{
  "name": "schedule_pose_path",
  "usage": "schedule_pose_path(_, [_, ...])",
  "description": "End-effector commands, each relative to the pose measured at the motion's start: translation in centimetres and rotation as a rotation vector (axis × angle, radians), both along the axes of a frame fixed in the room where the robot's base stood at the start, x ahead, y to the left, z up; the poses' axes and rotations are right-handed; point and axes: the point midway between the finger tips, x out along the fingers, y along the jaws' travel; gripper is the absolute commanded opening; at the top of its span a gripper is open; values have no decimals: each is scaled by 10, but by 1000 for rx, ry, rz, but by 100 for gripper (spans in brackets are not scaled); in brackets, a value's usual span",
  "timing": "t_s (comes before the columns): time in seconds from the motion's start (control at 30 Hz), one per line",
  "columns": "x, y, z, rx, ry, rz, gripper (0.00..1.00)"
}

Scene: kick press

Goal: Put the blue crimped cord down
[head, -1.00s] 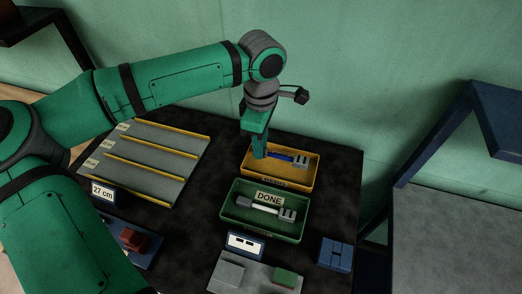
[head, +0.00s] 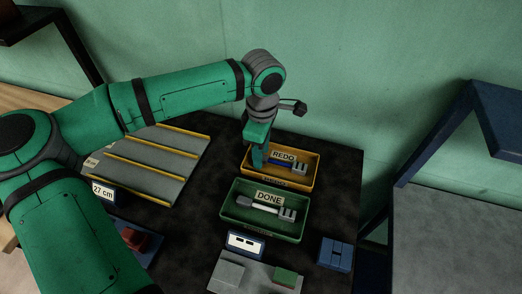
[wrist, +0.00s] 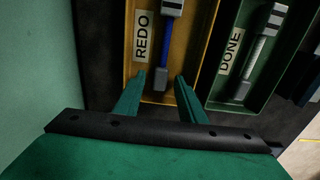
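The blue crimped cord (head: 281,163) lies in the yellow REDO tray (head: 313,179), with a grey block at its right end. In the wrist view the blue cord (wrist: 166,42) has a grey end at the top and another grey end nearer my fingers. My gripper (head: 257,165) is at the left end of the yellow tray. In the wrist view my gripper's fingers (wrist: 157,98) are spread apart, one on each side of the cord's near end, with visible gaps. The contact of the cord with the tray floor is partly hidden.
A green DONE tray (head: 228,208) holding a white cord with grey ends stands directly in front. A ribbed grey rack (head: 150,160) with yellow strips is at left. A blue block (head: 335,254) and a grey fixture (head: 230,274) stand nearer. The green wall is close behind.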

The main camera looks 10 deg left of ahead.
Motion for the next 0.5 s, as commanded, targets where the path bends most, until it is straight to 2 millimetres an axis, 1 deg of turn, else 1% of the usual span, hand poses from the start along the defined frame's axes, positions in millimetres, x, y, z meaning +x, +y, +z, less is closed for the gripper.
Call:
schedule_pose_path(0.17, [0,0,3,0,-1,0,37])
schedule_pose_path(0.27, [1,0,11,0,-3,1,37])
schedule_pose_path(0.37, [1,0,26,2,-2,1,37])
schedule_pose_path(0.5, [1,0,55,1,-4,0,37])
